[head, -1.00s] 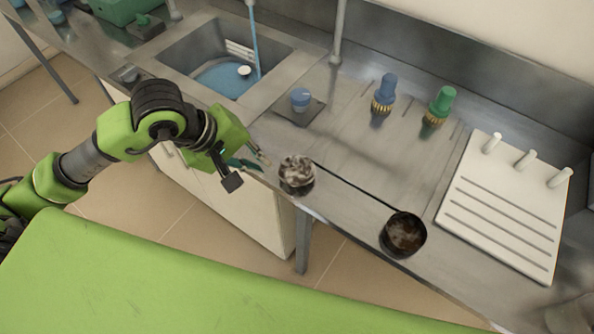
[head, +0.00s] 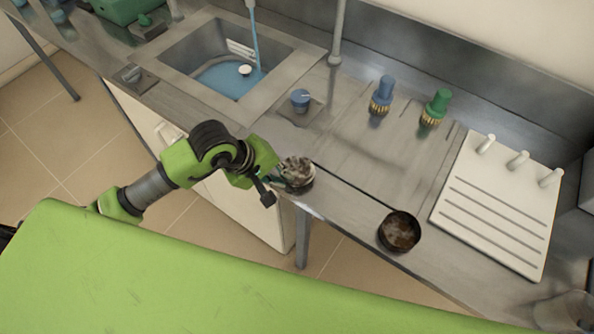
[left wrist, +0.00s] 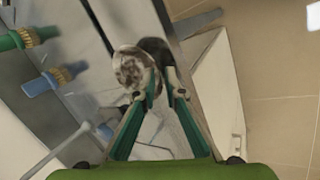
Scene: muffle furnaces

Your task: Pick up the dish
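A small round dish with a whitish, mottled inside (head: 298,172) stands at the counter's front edge; it also shows in the left wrist view (left wrist: 130,69). A second dish, dark with brown residue (head: 399,231), stands farther right at the same edge. My left gripper (head: 274,186) is at the left side of the mottled dish. In the left wrist view, its green fingers (left wrist: 163,82) are apart, with the tips close to the dish's side. I cannot tell whether they touch it. The right gripper is not in view.
A sink with running water (head: 226,80) is at the back left. A white pegged rack (head: 495,210) lies at right. The counter's middle is clear.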

